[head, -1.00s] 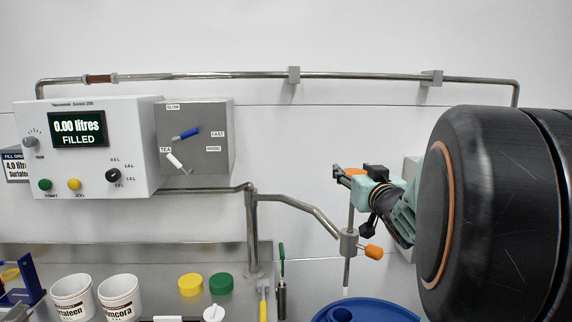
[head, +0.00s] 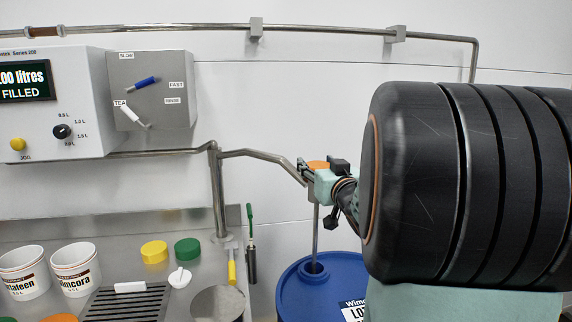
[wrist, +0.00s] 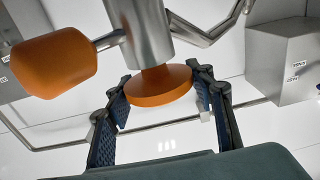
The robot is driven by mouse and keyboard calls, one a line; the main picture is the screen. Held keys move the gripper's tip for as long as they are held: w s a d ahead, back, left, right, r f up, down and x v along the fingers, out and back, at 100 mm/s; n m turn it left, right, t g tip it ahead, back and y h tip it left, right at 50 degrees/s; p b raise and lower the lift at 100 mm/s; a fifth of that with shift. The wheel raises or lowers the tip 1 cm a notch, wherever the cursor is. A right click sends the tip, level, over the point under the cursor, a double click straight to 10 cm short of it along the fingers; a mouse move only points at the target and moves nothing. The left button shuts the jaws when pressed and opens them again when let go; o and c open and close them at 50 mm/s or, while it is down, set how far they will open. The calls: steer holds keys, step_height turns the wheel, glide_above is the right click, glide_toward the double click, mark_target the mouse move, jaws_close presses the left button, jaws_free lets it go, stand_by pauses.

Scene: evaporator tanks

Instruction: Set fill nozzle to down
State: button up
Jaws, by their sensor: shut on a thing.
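The fill nozzle is a thin vertical steel tube (head: 315,232) at the end of the bent pipe. Its lower end reaches into the opening of a blue drum (head: 277,290). An orange disc knob (head: 318,164) tops the nozzle, close against the steel collar (wrist: 140,30) in the wrist view. My gripper (head: 308,173) is shut on the disc knob; in the wrist view its fingers (wrist: 160,88) flank the disc (wrist: 157,86). An orange side handle (wrist: 54,64) sticks out from the collar.
A bent steel pipe (head: 258,154) leads to the nozzle. A control box (head: 75,100) and grey switch box (head: 152,85) hang on the wall. White tubs (head: 75,270) and yellow and green lids (head: 154,252) stand on the steel counter at left.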

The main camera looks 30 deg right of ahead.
steer(key=shift+f, duration=0.4)
steer(key=o, duration=1.7)
steer(key=shift+r, duration=0.15)
step_height(320, 180, up, 10)
